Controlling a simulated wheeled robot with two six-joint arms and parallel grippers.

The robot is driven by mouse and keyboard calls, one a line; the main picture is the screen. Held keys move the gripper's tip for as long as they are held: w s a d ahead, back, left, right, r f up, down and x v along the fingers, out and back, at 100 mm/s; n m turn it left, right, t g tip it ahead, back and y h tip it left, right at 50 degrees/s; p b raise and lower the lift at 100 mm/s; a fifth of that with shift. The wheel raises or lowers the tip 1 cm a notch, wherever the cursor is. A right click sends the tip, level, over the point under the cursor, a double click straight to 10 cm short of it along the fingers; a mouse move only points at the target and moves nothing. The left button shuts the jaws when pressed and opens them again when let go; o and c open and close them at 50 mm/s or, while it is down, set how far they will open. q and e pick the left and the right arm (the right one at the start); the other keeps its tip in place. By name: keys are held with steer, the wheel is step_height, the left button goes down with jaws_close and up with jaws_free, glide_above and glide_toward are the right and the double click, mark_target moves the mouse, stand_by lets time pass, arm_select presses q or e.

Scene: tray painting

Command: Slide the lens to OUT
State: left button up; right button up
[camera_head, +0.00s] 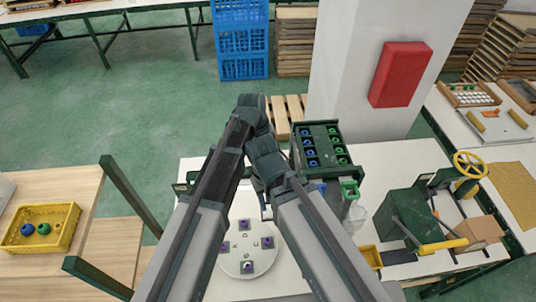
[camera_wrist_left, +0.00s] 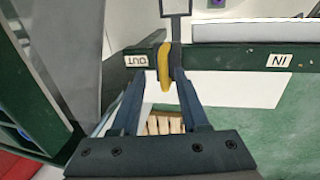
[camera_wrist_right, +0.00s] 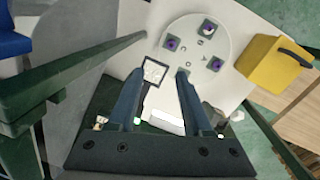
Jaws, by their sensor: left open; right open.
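The slider's yellow handle (camera_wrist_left: 165,68) sits on a green rail (camera_wrist_left: 225,56) in the left wrist view. It is near the OUT label (camera_wrist_left: 136,60) and far from the IN label (camera_wrist_left: 278,61). The square lens frame (camera_wrist_left: 176,6) extends from the handle side, cut by the top edge. My left gripper (camera_wrist_left: 167,58) is open, with its fingers on either side of the handle; I cannot tell whether they touch it. In the right wrist view the lens (camera_wrist_right: 153,72) shows near the white disc. My right gripper (camera_wrist_right: 160,72) is open, and the lens appears between its fingers.
The white disc (camera_head: 238,262) carries several purple-centred pieces. A green rack (camera_head: 323,128) with blue and green rings stands behind the arms. A green machine (camera_head: 410,220) with a yellow wheel stands at right. A yellow tray (camera_head: 66,236) is on the left table.

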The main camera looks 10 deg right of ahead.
arm_select(q)
step_height(320, 180, up, 14)
steer(key=a+p, duration=0.2)
steer(key=p, duration=1.1)
steer(key=shift+a+f, duration=0.25)
steer(key=shift+a, duration=0.1)
arm_select(e)
step_height(320, 180, up, 14)
steer(key=shift+f, duration=0.25)
arm_select(q)
steer(key=shift+f, duration=0.1)
arm_select(e)
steer(key=shift+f, duration=0.1)
arm_select(q)
steer(key=s+a+f+m+y+b, duration=0.1)
steer(key=s+a+f+m+b, duration=0.1)
steer(key=s+a+f+b, duration=0.3)
steer(key=s+a+f+m+y+b, duration=0.1)
steer(key=s+a+f+b, duration=0.4)
steer(key=s+f+b, duration=0.7)
step_height(320, 180, down, 8)
steer(key=y+b, duration=0.1)
steer(key=b, duration=0.6)
steer(key=shift+s+r+m, duration=0.15)
steer(key=shift+s+m, duration=0.05)
steer(key=shift+m, duration=0.2)
arm_select(e)
step_height(320, 180, down, 24)
steer(key=shift+f, duration=0.2)
